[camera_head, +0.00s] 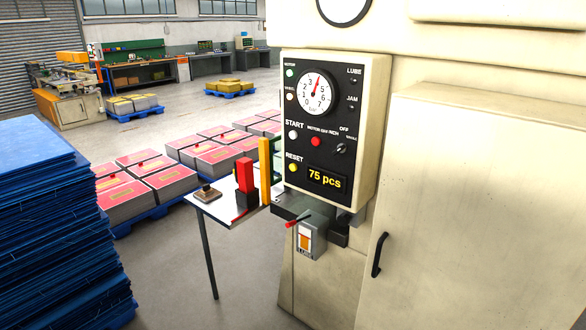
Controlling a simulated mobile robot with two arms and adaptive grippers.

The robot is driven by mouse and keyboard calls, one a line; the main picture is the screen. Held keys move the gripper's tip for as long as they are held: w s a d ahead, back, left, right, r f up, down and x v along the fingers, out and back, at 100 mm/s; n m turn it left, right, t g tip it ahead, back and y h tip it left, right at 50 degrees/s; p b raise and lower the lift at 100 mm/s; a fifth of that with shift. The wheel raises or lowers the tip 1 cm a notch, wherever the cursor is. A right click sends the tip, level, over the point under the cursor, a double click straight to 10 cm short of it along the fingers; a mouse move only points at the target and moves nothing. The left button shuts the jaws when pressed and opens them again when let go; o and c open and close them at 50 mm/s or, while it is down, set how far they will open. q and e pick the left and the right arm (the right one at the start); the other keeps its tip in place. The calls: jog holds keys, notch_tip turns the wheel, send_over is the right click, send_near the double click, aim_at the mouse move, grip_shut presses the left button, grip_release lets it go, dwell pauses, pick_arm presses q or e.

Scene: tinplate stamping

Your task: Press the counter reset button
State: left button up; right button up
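The control panel (331,125) is a black face in a cream housing on the side of a large cream machine. A yellow button (293,168) sits low on its left, under the label RESET. Right of it, the counter display (327,181) reads "75 pcs" in yellow digits. Above are a white START button (293,135), a red button (316,142), a rotary switch (341,149) and a round gauge (317,93). Neither of my grippers shows in the head view.
A small table (222,211) with red and dark items stands left of the panel. A lever box (309,240) juts out below it. A tall blue sheet stack (62,225) fills the left front. The machine's door (480,200) has a black handle. Open floor lies between stack and machine.

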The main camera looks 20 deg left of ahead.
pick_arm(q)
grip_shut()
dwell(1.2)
